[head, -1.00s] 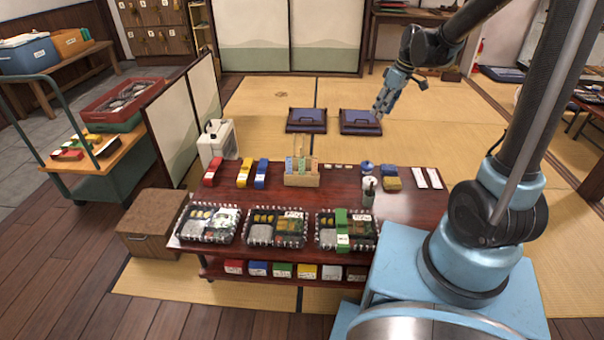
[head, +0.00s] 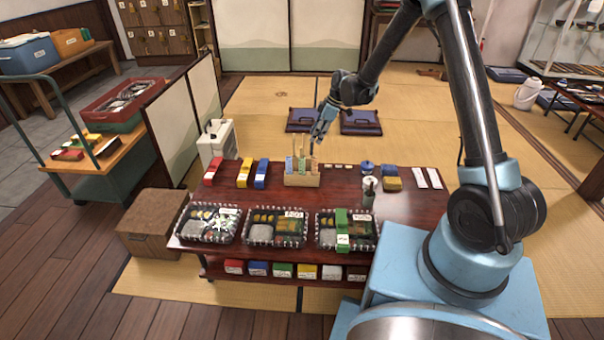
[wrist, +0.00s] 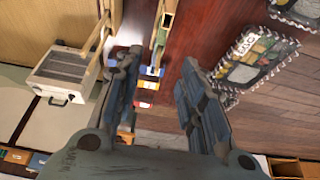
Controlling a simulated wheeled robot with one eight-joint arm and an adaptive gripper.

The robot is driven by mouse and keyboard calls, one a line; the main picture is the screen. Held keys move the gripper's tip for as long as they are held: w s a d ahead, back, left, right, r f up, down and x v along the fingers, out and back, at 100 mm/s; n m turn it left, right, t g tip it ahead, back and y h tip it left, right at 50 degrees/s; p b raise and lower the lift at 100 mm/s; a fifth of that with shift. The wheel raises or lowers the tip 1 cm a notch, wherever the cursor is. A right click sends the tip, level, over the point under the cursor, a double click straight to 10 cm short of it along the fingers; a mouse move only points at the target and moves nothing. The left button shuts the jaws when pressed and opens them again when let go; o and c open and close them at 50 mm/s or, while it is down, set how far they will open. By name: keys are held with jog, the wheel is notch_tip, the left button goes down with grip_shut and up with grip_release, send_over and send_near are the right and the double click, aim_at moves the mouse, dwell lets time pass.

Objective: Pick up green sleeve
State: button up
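A green sleeve (head: 342,230) is wrapped around the right-hand lunch box (head: 362,240) at the front of the low dark red table (head: 410,205) in the head view. My gripper (head: 316,140) is well behind it, above the wooden holder (head: 302,180) at the table's back edge. The wrist view shows my gripper's two fingers (wrist: 158,85) spread apart with nothing held between them. A clear-lidded lunch box (wrist: 255,60) shows right of the fingers there. I cannot make out the green sleeve in the wrist view.
Two more lunch boxes, left (head: 208,224) and middle (head: 277,228), stand in the front row. Red (head: 213,172), yellow (head: 245,174) and blue (head: 261,174) sleeves lie at the back left. A dark bottle-like container (head: 368,190) stands right of the holder. Small coloured boxes fill the lower shelf.

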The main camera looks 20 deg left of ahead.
aim_at(304, 160)
jog(key=shift+x, duration=8.85)
jog(key=shift+d, duration=0.2)
jog(key=c, duration=0.8)
